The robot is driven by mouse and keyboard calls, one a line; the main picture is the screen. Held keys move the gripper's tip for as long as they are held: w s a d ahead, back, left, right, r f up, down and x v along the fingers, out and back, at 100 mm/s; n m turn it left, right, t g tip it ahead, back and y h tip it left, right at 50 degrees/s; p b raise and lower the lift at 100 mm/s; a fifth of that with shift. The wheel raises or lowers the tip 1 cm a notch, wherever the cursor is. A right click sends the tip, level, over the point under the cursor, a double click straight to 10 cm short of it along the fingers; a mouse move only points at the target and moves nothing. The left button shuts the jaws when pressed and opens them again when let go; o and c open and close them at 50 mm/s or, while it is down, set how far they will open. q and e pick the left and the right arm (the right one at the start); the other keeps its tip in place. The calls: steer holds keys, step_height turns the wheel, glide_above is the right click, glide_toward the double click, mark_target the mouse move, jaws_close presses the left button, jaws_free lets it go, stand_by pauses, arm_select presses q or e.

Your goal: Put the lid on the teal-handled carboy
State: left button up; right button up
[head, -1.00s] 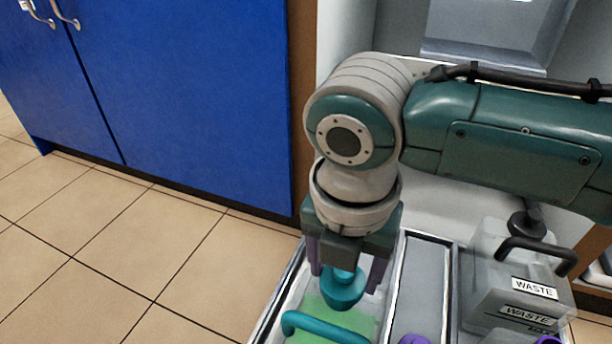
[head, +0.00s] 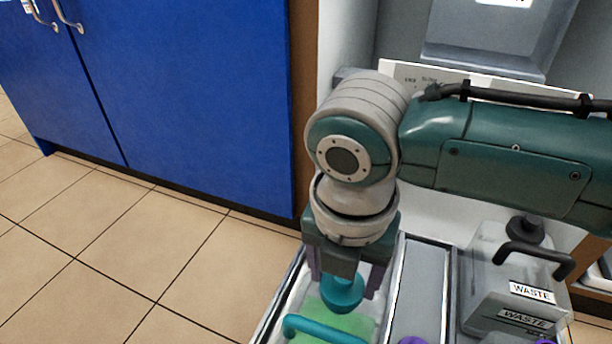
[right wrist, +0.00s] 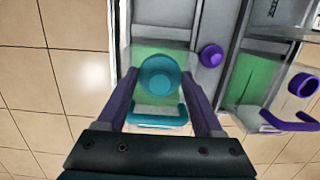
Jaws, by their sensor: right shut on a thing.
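The teal lid (head: 342,293) hangs between the fingers of my right gripper (head: 345,282), which is shut on it. In the right wrist view the lid (right wrist: 160,76) shows between the two purple fingers of that gripper (right wrist: 161,90). The teal-handled carboy (head: 322,330), clear with green contents, is directly below; its handle is nearest the picture's bottom edge. In the right wrist view its teal handle (right wrist: 157,121) lies just below the lid. The lid hides the carboy's neck, so I cannot tell whether they touch. My left gripper is not in view.
A waste carboy (head: 500,275) with a black handle stands at right in the head view. The right wrist view shows a loose purple lid (right wrist: 211,56) and a purple-handled carboy (right wrist: 284,110) right of the teal one. A blue cabinet (head: 180,100) stands at left, with open floor before it.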

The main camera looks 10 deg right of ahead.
steer(key=shift+f, duration=0.35)
stand_by(0.6)
steer(key=o, duration=1.3)
steer(key=shift+o, duration=0.2)
step_height(320, 180, up, 6)
steer(key=p, duration=0.6)
steer(key=shift+r+p, duration=0.1)
steer(key=shift+p, duration=0.3)
